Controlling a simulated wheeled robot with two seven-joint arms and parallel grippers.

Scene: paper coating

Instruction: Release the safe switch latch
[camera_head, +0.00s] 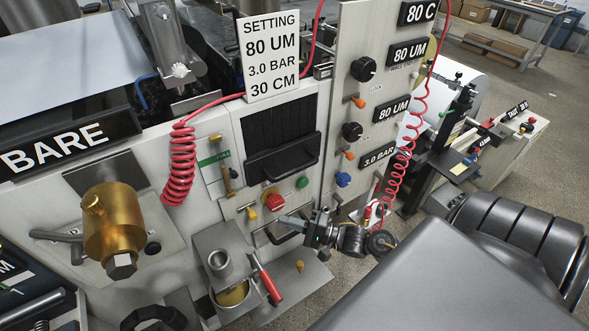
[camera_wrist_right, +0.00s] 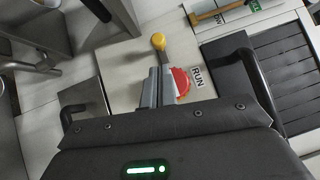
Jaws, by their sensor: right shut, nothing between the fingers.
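A red rotary switch (camera_head: 274,200) sits on the front panel of the white machine. A small yellow-knobbed lever (camera_head: 251,212) sits just left of it and may be the latch; I cannot tell for sure. In the right wrist view the yellow knob (camera_wrist_right: 158,41) stands just beyond my fingertips. The red switch (camera_wrist_right: 182,84) is right beside the fingers, partly hidden by them, with a RUN label (camera_wrist_right: 197,77) next to it. My right gripper (camera_head: 283,220) is shut and empty, close to the red switch; its fingers (camera_wrist_right: 157,76) also show there. My left gripper is not in view.
A green button (camera_head: 302,182) and a black drawer-like cover with a handle (camera_head: 283,158) are above the switch. A brass cylinder (camera_head: 112,222) protrudes at left.

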